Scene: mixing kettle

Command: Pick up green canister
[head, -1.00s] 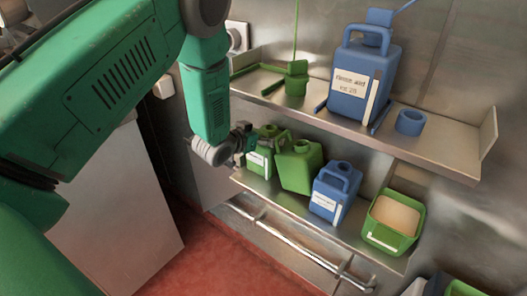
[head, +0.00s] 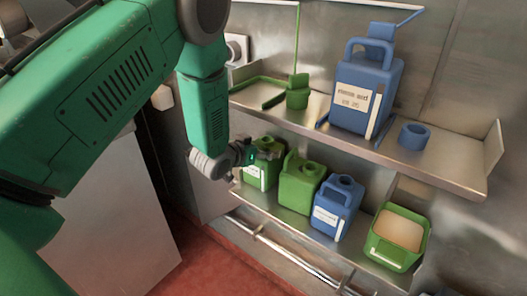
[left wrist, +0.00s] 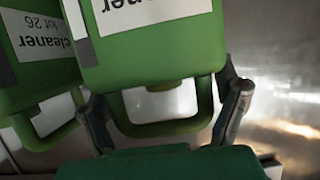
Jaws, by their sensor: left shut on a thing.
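Two green canisters stand side by side at the left end of the lower shelf in the head view. My left gripper (head: 258,152) is at the top of the left green canister (head: 260,172), which bears a white label. In the left wrist view, the fingers (left wrist: 160,98) are on either side of the handle of this green canister (left wrist: 155,62) and shut on it. A second green canister (head: 301,187) stands right beside it; a green canister with a "cleaner" label also shows at the left in the left wrist view (left wrist: 40,80). My right gripper is not seen.
A blue canister (head: 336,208) and an open green container (head: 396,238) stand farther right on the lower shelf (head: 290,219). The upper shelf (head: 440,166) above holds a large blue canister (head: 366,92), a blue ring (head: 415,136) and a green holder (head: 297,93).

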